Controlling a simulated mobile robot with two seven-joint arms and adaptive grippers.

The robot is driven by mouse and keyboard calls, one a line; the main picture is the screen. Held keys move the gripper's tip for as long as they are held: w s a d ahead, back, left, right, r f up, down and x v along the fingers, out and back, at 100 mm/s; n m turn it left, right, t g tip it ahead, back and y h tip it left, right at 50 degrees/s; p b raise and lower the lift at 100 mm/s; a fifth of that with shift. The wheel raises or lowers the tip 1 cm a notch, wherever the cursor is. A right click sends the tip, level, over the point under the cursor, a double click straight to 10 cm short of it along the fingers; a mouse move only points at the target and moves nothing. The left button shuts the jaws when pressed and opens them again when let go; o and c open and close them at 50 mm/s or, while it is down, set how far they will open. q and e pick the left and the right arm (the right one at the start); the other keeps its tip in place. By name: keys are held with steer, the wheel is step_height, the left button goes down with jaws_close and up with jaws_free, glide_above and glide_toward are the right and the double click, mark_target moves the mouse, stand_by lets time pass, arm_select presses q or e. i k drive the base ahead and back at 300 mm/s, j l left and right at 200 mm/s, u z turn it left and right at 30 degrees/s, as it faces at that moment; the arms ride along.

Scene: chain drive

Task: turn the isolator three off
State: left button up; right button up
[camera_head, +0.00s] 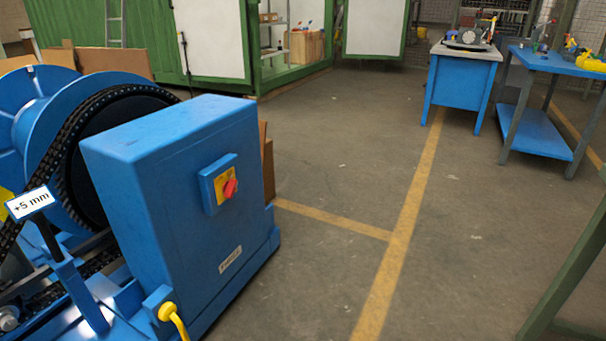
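A rotary isolator switch (220,184) is mounted on the side of a large blue cabinet (150,160) at the left. It has a blue box, a yellow plate and a red handle (230,188). The handle looks tilted, but the picture is too small to read its on or off marks. A small pale label (230,259) is on the cabinet below the switch; its text is not legible. Neither of my grippers is in view.
A chain wheel (115,130) and a "+5 mm" tag (30,203) are left of the cabinet. A yellow handle (173,318) sits at its front foot. Two blue workbenches (462,85) stand at the back right. The floor with yellow lines (405,225) is clear right of the cabinet.

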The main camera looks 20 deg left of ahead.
mark_target(229, 187)
steer(key=i+l+u, duration=0.1)
steer(key=i, duration=0.4)
steer(key=i+l, duration=0.2)
steer(key=i, duration=0.35)
steer(key=i+l+u, duration=0.15)
steer(key=i, duration=0.35)
steer(key=i+l+u, duration=0.1)
steer(key=i+u, duration=0.15)
steer(key=u, duration=0.2)
steer(key=i+l+u, duration=0.2)
steer(key=u, duration=0.25)
steer(key=i+l+u, duration=0.2)
steer(key=u, duration=0.3)
steer(key=l, duration=0.1)
